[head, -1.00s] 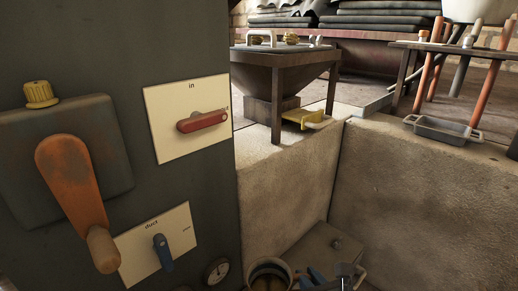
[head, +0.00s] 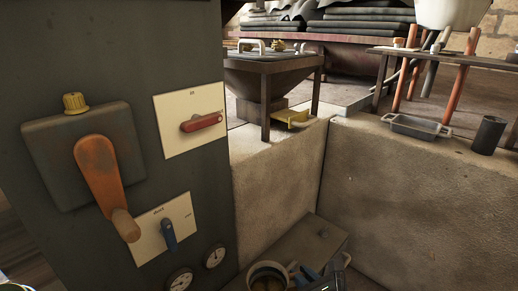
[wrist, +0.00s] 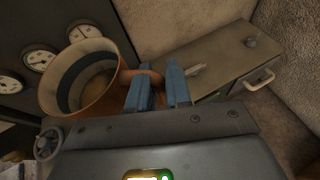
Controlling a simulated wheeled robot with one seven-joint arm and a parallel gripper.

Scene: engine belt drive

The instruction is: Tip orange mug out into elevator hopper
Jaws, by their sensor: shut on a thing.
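The orange mug (wrist: 117,98) fills the left of the wrist view, its opening toward the camera, with a dark band inside and a tan bottom. I cannot tell whether the tan is contents. In the head view the mug (head: 252,277) is at the bottom edge, cut off, rim up. My gripper (wrist: 160,78) has blue fingers, shut on the mug's handle; it also shows at the bottom of the head view (head: 313,273). A dark funnel-shaped hopper (head: 285,88) stands on legs on the ledge behind; I cannot tell whether it is the elevator hopper.
A dark panel at left carries an orange lever (head: 97,172), a red switch (head: 202,122), a blue switch (head: 169,234) and gauges (head: 215,256). A grey box (wrist: 222,62) lies below the stone wall. A tray (head: 420,128) and a dark cylinder (head: 488,134) sit on the ledge.

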